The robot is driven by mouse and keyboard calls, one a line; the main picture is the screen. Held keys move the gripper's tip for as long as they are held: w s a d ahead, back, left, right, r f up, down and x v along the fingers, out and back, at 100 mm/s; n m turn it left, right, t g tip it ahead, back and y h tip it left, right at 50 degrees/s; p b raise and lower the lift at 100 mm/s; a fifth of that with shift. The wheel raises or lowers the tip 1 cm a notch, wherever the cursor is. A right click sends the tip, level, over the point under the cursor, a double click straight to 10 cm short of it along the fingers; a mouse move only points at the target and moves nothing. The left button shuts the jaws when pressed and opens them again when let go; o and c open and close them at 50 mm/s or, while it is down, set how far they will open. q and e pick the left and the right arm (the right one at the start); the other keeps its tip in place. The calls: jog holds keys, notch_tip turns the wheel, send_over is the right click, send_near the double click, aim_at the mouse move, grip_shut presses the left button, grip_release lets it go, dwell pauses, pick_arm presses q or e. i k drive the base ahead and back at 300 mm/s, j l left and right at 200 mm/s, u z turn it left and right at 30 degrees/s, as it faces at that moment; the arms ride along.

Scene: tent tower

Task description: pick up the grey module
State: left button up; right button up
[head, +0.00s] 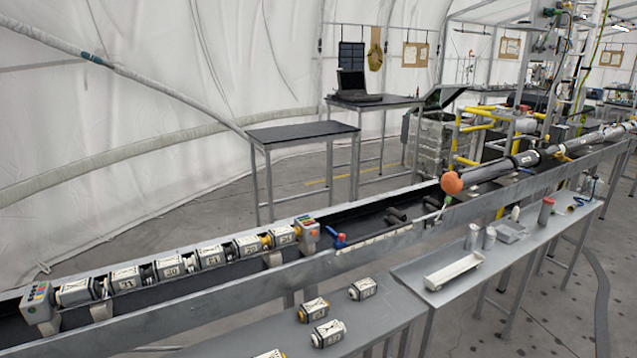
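Several pale grey-white modules with dark ends stand on the near grey bench: one module (362,289), a second (313,310) with a yellowish end, a third (328,333), and another (268,354) cut off by the bottom edge. More numbered modules (126,278) sit in a row in the long metal trough (200,306), between two grey end boxes with coloured buttons, one at the left (40,304) and one at the right (306,232). I cannot tell which single module is the grey one. Neither of my grippers shows in this view.
A second bench (405,274) holds a white tray (454,271) and several small cylinders. An orange ball-shaped end (452,183) tips a long tube over the trough. A bare dark table (300,133) and a laptop (353,86) stand behind. The near bench has free room around its modules.

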aim_at(70, 295)
jog(key=u, duration=1.05)
jog(key=j+z, duration=0.15)
jog(key=j, duration=0.15)
jog(key=k+j+z, duration=0.15)
jog(key=i+j, duration=0.05)
jog(key=j, duration=0.05)
